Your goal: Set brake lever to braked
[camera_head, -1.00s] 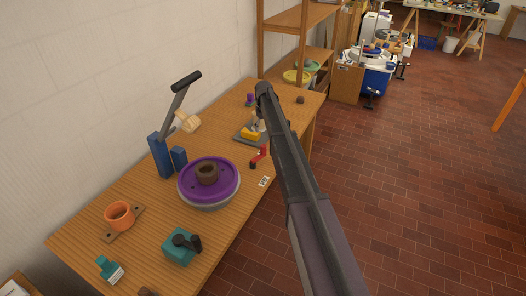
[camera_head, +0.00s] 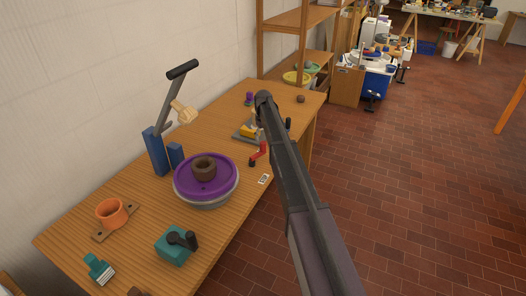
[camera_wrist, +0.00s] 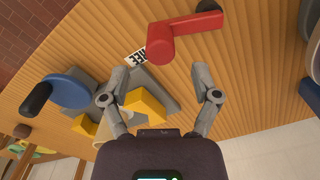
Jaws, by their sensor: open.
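A red lever (camera_head: 257,153) lies low on the bench beside the purple wheel in the head view. It is large at the top of the wrist view (camera_wrist: 185,35), with a round red hub and an arm reaching right towards a black end. A white label (camera_wrist: 135,57) ending in "EE" lies next to the hub. I take this as the brake lever. My gripper (camera_wrist: 160,72) is open and empty, its fingers spread below the red lever in the picture and apart from it.
The purple wheel (camera_head: 190,185) stands beside the red lever. A grey fixture (camera_wrist: 160,82) with yellow blocks (camera_wrist: 145,105) and a blue disc (camera_wrist: 68,91) is close to my fingers. A tall grey lever (camera_head: 168,105) on blue posts stands behind.

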